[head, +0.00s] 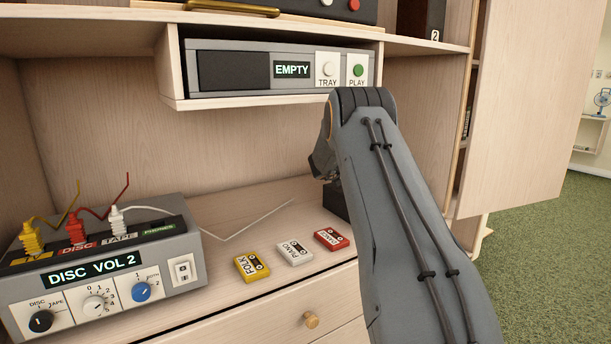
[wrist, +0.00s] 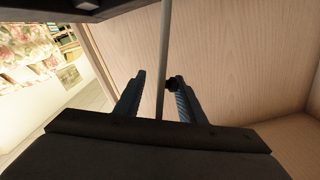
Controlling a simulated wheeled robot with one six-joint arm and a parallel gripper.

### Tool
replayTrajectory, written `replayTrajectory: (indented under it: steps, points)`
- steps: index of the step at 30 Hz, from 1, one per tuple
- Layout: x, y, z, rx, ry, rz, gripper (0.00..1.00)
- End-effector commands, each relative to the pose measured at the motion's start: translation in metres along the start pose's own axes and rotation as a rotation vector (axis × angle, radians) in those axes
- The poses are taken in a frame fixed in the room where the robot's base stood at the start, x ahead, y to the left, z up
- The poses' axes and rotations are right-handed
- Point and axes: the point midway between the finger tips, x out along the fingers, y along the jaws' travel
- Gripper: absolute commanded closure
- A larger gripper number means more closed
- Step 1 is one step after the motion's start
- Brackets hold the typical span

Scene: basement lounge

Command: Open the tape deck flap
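No tape deck flap can be made out in either view. A dark box-like shape (head: 335,203) shows on the lower shelf beside my arm, mostly hidden by it; I cannot tell what it is. My gripper's fingers (wrist: 159,78) show in the wrist view, apart, with a thin grey rod (wrist: 163,50) running between them. I cannot tell whether the rod touches a finger. A small dark knob-like shape (wrist: 172,83) shows by the right fingertip. In the head view my arm hides the fingers.
A disc player (head: 235,70) reading EMPTY sits on the upper shelf. A control box (head: 105,265) reading DISC VOL 2, with several plugs, stands at left. A wooden panel (wrist: 235,50) is close to the fingers.

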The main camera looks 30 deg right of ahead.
Motion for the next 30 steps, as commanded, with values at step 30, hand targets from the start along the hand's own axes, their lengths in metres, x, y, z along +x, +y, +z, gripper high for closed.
replayTrajectory:
  steps: [30]
  points:
    - [-0.139,0.026,0.017,-0.140,-0.255,-0.227,0.64]
